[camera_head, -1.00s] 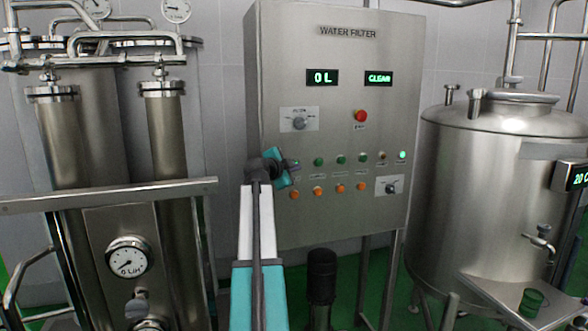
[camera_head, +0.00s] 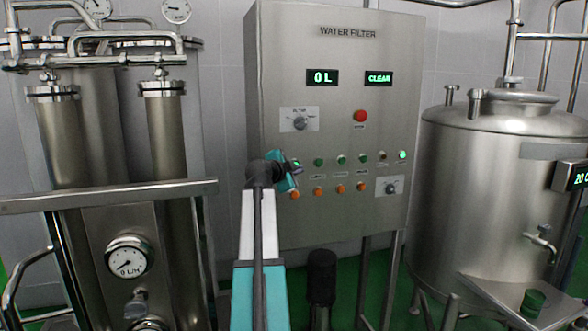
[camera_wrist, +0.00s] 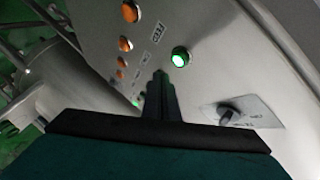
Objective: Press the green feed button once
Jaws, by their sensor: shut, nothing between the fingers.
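A green button (camera_wrist: 180,56) with a bright, lit-looking face and a metal ring sits on the steel panel in the wrist view. A small label (camera_wrist: 155,31) that seems to read FEED lies between it and the orange buttons. My gripper (camera_wrist: 160,80) is shut and empty, its dark fingertips pointing at the panel just below this button in the picture. I cannot tell if they touch the panel. In the head view my gripper (camera_head: 297,169) is at the left end of the button rows and partly hides the leftmost green button.
The water filter panel (camera_head: 345,60) carries more green buttons (camera_head: 341,159), orange buttons (camera_head: 340,188), a red button (camera_head: 360,116) and two rotary switches (camera_head: 299,120) (camera_head: 391,186). A steel tank (camera_head: 490,190) stands right, filter columns (camera_head: 168,140) left.

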